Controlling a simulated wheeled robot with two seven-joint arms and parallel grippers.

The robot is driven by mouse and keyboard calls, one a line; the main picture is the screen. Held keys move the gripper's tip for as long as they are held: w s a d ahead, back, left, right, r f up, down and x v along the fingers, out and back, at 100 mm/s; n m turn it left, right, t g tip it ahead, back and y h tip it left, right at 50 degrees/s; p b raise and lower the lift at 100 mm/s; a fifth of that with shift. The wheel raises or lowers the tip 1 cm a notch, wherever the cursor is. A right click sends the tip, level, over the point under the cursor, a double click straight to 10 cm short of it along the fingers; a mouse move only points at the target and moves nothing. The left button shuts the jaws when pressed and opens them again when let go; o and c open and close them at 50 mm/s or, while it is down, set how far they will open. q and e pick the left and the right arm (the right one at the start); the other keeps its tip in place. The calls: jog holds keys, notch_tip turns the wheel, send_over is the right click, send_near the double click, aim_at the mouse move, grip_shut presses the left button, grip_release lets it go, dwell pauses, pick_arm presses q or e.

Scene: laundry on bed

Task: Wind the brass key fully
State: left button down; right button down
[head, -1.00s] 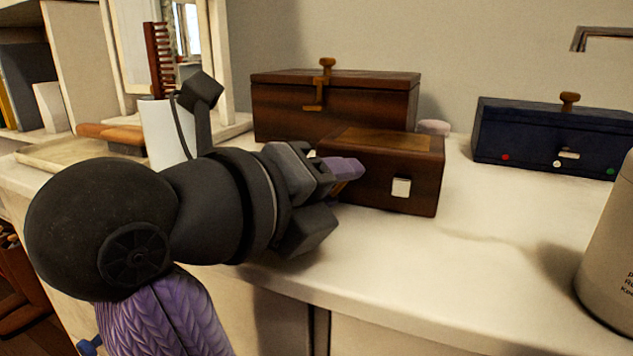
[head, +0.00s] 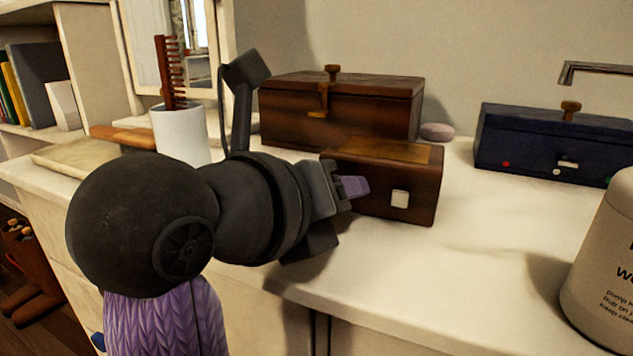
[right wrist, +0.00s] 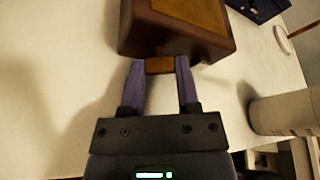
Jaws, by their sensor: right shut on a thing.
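A small dark wooden box (head: 420,204) with a tan top panel and a pale square knob on its front stands on the white counter. My right gripper (head: 352,187) is at the box's left side in the head view. In the right wrist view, the purple fingers of my right gripper (right wrist: 160,72) are shut on the brass key (right wrist: 159,65), a small brass-coloured block close against the box (right wrist: 185,38). The key is hidden behind the fingers in the head view. My left gripper is not in view.
A larger wooden chest (head: 350,105) stands behind the small box. A navy box (head: 540,142) is at the right rear, and a beige bottle (head: 605,265) at the right front. A white cup (head: 180,135) holds a comb.

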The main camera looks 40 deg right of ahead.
jog(key=shift+m+t+y+p, duration=0.3)
jog(key=shift+m+t, duration=0.1)
jog(key=shift+m, duration=0.4)
jog(key=shift+s, duration=0.1)
jog(key=c, duration=0.6)
grip_release()
jog(key=shift+r, duration=0.1)
